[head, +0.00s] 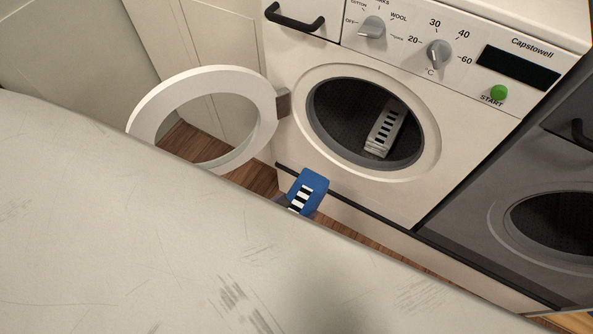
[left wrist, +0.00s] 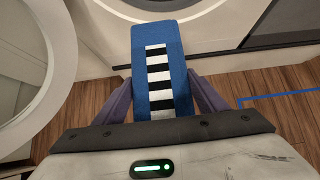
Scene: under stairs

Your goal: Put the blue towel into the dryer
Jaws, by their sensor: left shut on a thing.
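The blue towel (head: 314,182) is a folded strip with a black-and-white striped band, held below and in front of the white machine's round opening. It also shows in the left wrist view (left wrist: 178,40), between the purple fingers of my left gripper (left wrist: 162,98). The left gripper is shut on it; in the head view the gripper is mostly hidden. A white front-loading machine (head: 420,200) marked Capstowell has its door open. A light grey striped towel (head: 385,128) is inside its drum. A dark grey front-loader (head: 480,185) stands to its right. No label shows which is the dryer. My right gripper is out of view.
The round white door (head: 140,118) swings out to the left of the opening and is an obstacle there. Pale cabinet panels (head: 135,40) stand behind it. Wooden floor (head: 250,178) shows below. A blue line (left wrist: 280,95) lies on the floor in the wrist view.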

